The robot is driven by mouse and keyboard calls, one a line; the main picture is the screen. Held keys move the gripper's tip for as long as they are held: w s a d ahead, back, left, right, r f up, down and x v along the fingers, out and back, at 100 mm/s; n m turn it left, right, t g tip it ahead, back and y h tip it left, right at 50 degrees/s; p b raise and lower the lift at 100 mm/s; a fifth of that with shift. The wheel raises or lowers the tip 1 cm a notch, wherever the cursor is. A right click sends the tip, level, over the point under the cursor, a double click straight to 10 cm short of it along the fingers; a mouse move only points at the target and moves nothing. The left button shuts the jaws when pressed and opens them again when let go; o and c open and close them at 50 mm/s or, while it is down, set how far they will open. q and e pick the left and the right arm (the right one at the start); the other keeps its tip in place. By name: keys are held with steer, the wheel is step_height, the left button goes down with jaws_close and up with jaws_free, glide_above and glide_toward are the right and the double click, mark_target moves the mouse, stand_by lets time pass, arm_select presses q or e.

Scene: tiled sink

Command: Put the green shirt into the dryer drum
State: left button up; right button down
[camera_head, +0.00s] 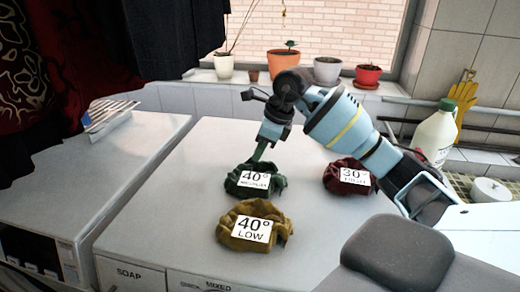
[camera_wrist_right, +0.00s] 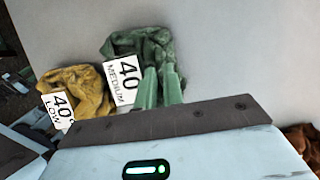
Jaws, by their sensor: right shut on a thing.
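The green shirt (camera_head: 258,184) lies crumpled on top of the white machine (camera_head: 180,205), with a white "40° MEDIUM" label facing the front. My right gripper (camera_head: 262,160) reaches down to it from above and is shut on its upper edge. In the right wrist view the green fingertips (camera_wrist_right: 160,82) meet the lower edge of the green shirt (camera_wrist_right: 140,46). The shirt still appears to rest on the machine top. The dryer drum cannot be made out. My left gripper is not in view.
A yellow garment (camera_head: 256,224) labelled "40° LOW" lies in front of the green shirt, and a dark red one (camera_head: 348,178) lies to its right. Potted plants (camera_head: 327,69) stand on the windowsill. A white bottle (camera_head: 435,133) stands at the right. The machine top's left part is clear.

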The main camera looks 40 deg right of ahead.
steer(key=shift+f, duration=0.15)
steer(key=c, duration=1.5)
jaws_free()
steer(key=v, duration=1.2)
